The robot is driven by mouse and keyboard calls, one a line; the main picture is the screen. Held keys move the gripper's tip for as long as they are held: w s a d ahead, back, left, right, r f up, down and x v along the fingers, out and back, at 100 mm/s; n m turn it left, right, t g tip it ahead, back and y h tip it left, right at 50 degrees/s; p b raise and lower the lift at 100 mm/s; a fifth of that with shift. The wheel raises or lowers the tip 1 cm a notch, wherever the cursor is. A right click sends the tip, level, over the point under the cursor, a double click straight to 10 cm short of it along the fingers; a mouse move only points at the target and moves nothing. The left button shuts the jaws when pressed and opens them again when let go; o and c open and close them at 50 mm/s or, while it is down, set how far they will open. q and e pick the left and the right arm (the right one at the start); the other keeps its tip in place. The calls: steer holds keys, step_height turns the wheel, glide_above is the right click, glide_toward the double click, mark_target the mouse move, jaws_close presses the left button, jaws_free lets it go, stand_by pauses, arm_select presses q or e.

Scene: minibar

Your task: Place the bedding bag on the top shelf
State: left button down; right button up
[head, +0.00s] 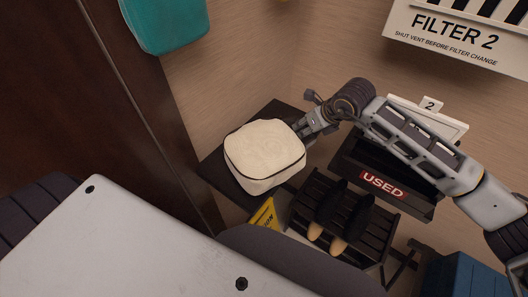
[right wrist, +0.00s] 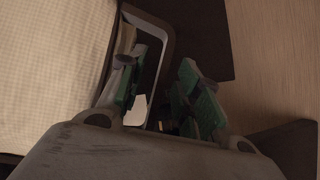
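The cream bedding bag (head: 264,152), with dark piping, sits on a dark flat shelf (head: 222,176) by the wall in the head view. It fills the left of the right wrist view (right wrist: 45,70). My right gripper (head: 304,122) is at the bag's right side. In the right wrist view its green-padded fingers (right wrist: 165,62) are apart, with the bag's looped handle (right wrist: 166,38) between them. One finger is on the bag side of the handle, the other outside it. Whether either touches is unclear. My left gripper is not in view. I cannot tell which surface is the top shelf.
A slatted rack (head: 376,238) with a pair of dark shoes (head: 347,220) stands right of the bag. Behind it is a dark bin labelled USED (head: 383,185). A yellow sign (head: 264,214) is below the bag. A teal object (head: 168,20) is at the upper left.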

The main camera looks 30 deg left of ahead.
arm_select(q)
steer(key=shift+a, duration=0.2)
arm_select(e)
steer(key=shift+c, duration=1.3)
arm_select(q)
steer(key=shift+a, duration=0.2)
arm_select(e)
jaws_close()
steer(key=shift+r, duration=0.15)
